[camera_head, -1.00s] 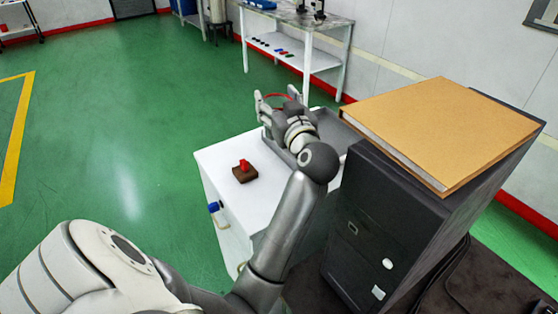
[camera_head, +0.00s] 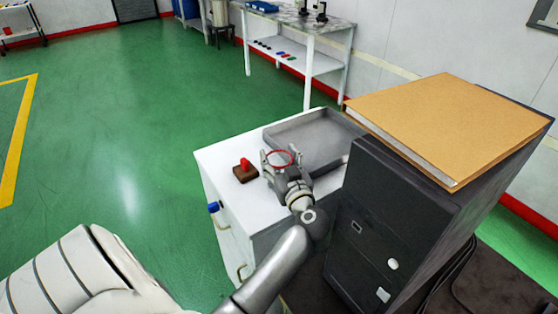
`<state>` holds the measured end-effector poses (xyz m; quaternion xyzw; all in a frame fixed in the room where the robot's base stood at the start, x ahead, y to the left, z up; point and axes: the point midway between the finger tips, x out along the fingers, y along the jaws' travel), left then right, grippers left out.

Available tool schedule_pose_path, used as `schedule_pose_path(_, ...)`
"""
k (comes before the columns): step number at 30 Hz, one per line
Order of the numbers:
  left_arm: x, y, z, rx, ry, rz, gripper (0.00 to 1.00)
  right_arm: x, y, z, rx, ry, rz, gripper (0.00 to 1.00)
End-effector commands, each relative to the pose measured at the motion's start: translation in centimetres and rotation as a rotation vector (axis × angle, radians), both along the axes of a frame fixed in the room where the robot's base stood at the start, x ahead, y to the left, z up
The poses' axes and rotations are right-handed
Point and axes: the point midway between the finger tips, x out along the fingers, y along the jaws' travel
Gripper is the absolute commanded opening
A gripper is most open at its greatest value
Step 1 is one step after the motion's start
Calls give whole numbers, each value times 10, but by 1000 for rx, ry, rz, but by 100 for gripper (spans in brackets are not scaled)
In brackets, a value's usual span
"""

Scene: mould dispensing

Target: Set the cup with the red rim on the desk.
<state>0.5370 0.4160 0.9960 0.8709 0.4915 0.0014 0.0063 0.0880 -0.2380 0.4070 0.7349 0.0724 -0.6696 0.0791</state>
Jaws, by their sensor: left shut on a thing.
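The cup with the red rim (camera_head: 281,152) is held by my left gripper (camera_head: 280,163). Its rim faces up, and most of its body is hidden by the fingers. The gripper and cup show over the white cabinet top (camera_head: 223,154), in front of the grey tray. I cannot tell whether the cup touches the surface. My right gripper is not in view.
A grey tray (camera_head: 318,126) lies on the cabinet. A brown block with a red piece (camera_head: 245,171) sits left of the gripper. A black computer tower (camera_head: 390,215) stands close on the right, with a tan binder (camera_head: 450,120) on top.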

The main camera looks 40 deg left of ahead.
Motion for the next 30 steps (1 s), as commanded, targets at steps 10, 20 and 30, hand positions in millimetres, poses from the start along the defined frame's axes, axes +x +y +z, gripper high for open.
schedule_pose_path(10, 0, 0, -2, 2, -1, 1, 19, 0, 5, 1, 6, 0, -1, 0)
schedule_pose_path(20, 0, 0, -4, 1, -1, 1, 81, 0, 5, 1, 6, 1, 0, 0)
schedule_pose_path(30, -3, -6, -2, -2, -1, -1, 81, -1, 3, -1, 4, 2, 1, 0)
